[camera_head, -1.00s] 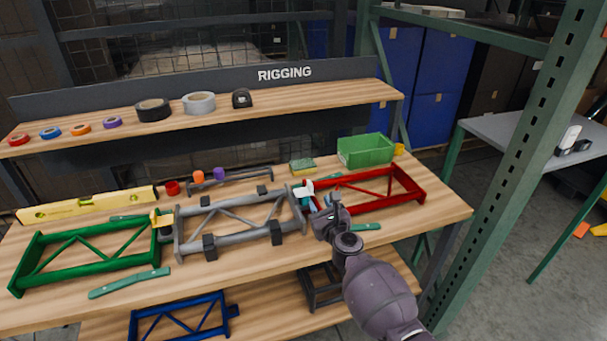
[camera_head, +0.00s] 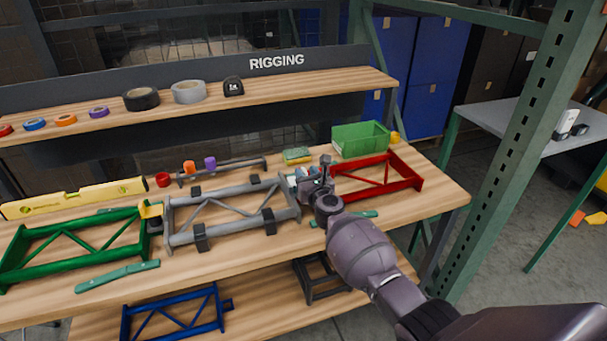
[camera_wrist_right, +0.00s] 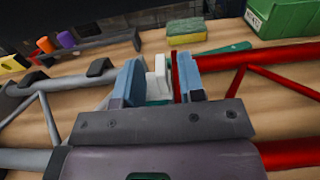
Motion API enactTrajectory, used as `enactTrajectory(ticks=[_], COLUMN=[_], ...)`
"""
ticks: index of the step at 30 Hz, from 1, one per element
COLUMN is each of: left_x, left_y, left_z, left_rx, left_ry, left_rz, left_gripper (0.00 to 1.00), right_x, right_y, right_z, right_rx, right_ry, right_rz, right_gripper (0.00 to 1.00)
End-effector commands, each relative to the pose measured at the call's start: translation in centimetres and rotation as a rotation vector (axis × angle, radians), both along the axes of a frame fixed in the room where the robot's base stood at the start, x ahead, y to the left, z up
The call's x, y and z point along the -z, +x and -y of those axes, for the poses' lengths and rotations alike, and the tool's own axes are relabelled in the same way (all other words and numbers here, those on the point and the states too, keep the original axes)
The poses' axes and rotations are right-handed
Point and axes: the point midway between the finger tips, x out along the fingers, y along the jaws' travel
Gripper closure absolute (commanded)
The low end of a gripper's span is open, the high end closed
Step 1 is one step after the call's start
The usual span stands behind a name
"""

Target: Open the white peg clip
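The white peg clip (camera_wrist_right: 159,77) stands at the joint between the grey frame (camera_head: 225,229) and the red frame (camera_head: 408,168). In the head view my right gripper (camera_head: 312,176) reaches over this joint and hides most of the clip. In the right wrist view, the gripper (camera_wrist_right: 160,84) is open, its two blue-padded fingers on either side of the clip. A gap shows on the clip's right, where a red upright stands inside the finger. Contact with the left finger cannot be told. My left gripper is not in view.
A yellow clip (camera_head: 150,209) sits between the green frame (camera_head: 78,256) and the grey frame. A sponge (camera_head: 297,156) and a green bin (camera_head: 360,139) stand behind. A green strip (camera_head: 117,277) lies near the front edge. Rolls of tape line the upper shelf.

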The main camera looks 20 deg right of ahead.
Motion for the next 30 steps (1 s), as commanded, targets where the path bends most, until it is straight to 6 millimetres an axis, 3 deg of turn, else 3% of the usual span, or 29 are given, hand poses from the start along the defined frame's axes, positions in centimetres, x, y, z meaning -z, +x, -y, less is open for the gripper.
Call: enactTrajectory(ticks=[6, 17, 24, 30], left_x=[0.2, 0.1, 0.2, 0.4], left_y=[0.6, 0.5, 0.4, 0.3], left_z=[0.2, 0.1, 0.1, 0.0], left_rx=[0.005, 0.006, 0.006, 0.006], left_ry=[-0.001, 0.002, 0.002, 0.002], left_rz=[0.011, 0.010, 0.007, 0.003], left_gripper=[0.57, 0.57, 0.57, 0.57], right_x=[0.2, -0.1, 0.0, 0.0], right_y=[1.6, 1.9, 1.9, 1.9], right_z=[0.0, -0.1, -0.1, -0.1], right_rx=[0.000, 0.000, 0.000, 0.000], right_ry=[0.000, 0.001, 0.000, -0.001], right_rz=[-0.002, 0.000, 0.000, 0.000], right_gripper=[0.64, 0.64, 0.98, 1.00])
